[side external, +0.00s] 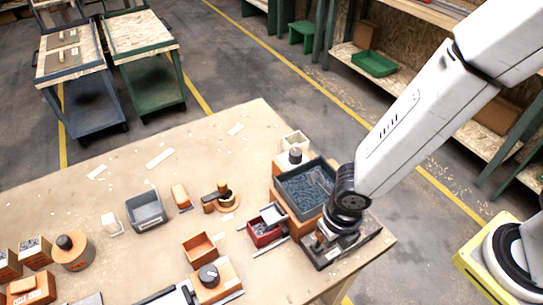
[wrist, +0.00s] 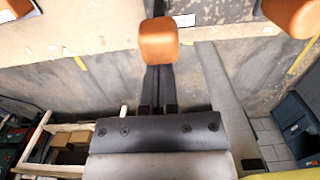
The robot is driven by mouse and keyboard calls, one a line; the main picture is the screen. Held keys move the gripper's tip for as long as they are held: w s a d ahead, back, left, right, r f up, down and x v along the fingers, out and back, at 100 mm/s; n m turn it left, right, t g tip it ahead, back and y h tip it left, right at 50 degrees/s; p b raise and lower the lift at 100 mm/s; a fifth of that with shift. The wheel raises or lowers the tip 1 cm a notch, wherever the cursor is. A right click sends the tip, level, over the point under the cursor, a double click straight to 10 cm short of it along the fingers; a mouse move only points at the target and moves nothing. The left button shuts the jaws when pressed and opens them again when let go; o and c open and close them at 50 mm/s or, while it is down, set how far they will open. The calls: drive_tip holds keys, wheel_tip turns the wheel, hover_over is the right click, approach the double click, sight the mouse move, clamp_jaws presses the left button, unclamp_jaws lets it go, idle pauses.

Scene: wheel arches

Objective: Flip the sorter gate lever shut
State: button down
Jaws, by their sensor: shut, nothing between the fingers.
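My gripper (side external: 323,239) is low over a dark plate (side external: 361,246) at the right end of the workbench. Its fingers are shut with nothing between them. Small orange parts show around the fingertips, but they are too small to tell apart. In the wrist view, a rounded orange block (wrist: 158,40) stands at the middle in front of a dark narrow bar (wrist: 150,85). I cannot tell for sure which part is the sorter gate lever, how it is set, or whether my gripper touches it.
A dark bin (side external: 300,188) on an orange body stands just left of my wrist. The workbench (side external: 130,185) has clear room at the back left. Its right edge is close.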

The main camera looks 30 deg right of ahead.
drive_tip(key=shift+w+r, duration=0.15)
drive_tip(key=shift+w, duration=0.55)
drive_tip(key=shift+w+r, duration=0.15)
drive_tip(key=shift+w, duration=0.55)
drive_tip(key=shift+r, duration=0.3)
drive_tip(key=shift+s+r, duration=0.1)
drive_tip(key=shift+r, duration=0.35)
drive_tip(key=shift+s+r, duration=0.1)
drive_tip(key=w+r, duration=0.3)
drive_tip(key=r, duration=0.6)
